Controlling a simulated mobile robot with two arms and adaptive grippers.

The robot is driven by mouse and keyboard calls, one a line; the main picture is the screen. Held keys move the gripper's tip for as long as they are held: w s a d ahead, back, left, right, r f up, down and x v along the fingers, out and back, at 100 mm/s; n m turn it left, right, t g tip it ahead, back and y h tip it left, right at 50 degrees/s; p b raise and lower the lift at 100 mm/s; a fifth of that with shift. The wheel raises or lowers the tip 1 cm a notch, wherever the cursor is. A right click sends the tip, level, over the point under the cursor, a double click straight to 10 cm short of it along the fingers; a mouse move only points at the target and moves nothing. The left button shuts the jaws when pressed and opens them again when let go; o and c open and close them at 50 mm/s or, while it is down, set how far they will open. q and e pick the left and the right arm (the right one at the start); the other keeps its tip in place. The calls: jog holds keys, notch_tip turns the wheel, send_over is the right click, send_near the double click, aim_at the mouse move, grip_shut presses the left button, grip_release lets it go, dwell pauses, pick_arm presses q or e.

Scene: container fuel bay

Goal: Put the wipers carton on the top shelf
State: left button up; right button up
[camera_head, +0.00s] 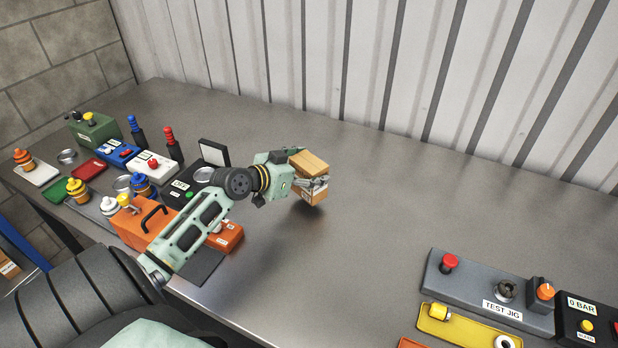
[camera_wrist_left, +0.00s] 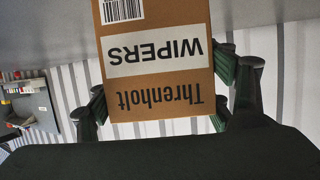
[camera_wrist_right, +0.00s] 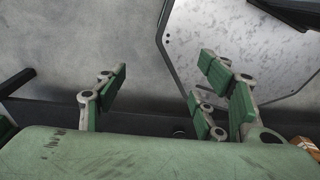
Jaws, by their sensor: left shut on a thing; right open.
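The wipers carton (camera_head: 311,168) is a small brown cardboard box with a white band. In the left wrist view the carton (camera_wrist_left: 155,58) shows upside-down "WIPERS" and "Threnholt" lettering and a barcode. My left gripper (camera_head: 312,184) is shut on the carton, with its fingers on both sides of it, over the metal bench. My right gripper (camera_wrist_right: 160,90) is open and empty in the right wrist view. It is not seen in the head view. The top shelf cannot be made out clearly in any view.
The metal bench (camera_head: 360,230) is clear around and right of the carton. Boxes, buttons and dark bottles crowd its left side, including an orange case (camera_head: 142,222). A grey test jig (camera_head: 487,290) and yellow tray (camera_head: 460,328) lie at front right. A ribbed wall (camera_head: 420,70) stands behind.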

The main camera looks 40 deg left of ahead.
pick_arm(q)
notch_tip(320, 180, down, 3)
jog(key=shift+r, duration=0.2)
jog(key=shift+f, duration=0.45)
jog(key=o, duration=1.3)
jog(key=shift+o, duration=0.2)
pick_arm(e)
jog(key=shift+w+r, duration=0.2)
jog(key=shift+w, duration=0.35)
jog(key=shift+a, duration=0.1)
